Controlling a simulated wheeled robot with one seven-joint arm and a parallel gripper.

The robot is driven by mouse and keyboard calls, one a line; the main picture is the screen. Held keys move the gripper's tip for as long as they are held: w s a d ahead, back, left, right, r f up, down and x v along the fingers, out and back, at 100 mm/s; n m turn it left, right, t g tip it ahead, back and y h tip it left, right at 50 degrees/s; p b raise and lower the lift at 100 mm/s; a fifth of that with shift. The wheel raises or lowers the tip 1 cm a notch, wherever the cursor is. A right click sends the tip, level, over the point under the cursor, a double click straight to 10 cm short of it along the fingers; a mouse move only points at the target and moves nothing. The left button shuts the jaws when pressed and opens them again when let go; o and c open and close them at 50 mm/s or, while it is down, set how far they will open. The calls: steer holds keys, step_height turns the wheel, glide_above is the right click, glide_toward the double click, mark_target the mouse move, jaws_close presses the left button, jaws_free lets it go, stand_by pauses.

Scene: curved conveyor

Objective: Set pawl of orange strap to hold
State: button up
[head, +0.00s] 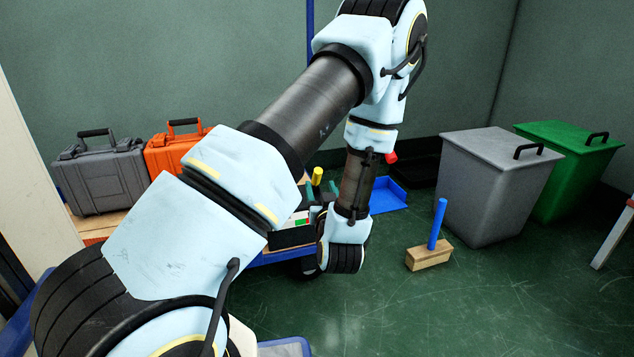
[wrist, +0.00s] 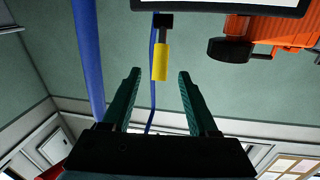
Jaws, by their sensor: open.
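My gripper (wrist: 160,76) is open, its two green fingers apart in the wrist view. In the head view my gripper (head: 319,190) is partly hidden by my arm. A yellow grip (wrist: 160,60) on a dark stem appears beyond and between the fingertips in the wrist view. A yellow cylinder (head: 317,176) also shows close to the fingers in the head view. I cannot tell whether it is a strap pawl. No orange strap is recognizable in either view.
A grey case (head: 102,180) and an orange case (head: 168,155) sit at left. A blue tray (head: 388,196) lies behind my wrist. A wooden block (head: 428,256) with a blue handle, a grey bin (head: 490,195) and a green bin (head: 575,170) stand on the floor at right.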

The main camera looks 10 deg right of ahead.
mark_target(318, 178)
steer(key=w+b, duration=0.1)
steer(key=w, duration=0.5)
steer(key=shift+w+d, duration=0.15)
steer(key=shift+w, duration=0.05)
jaws_close()
stand_by(1.2)
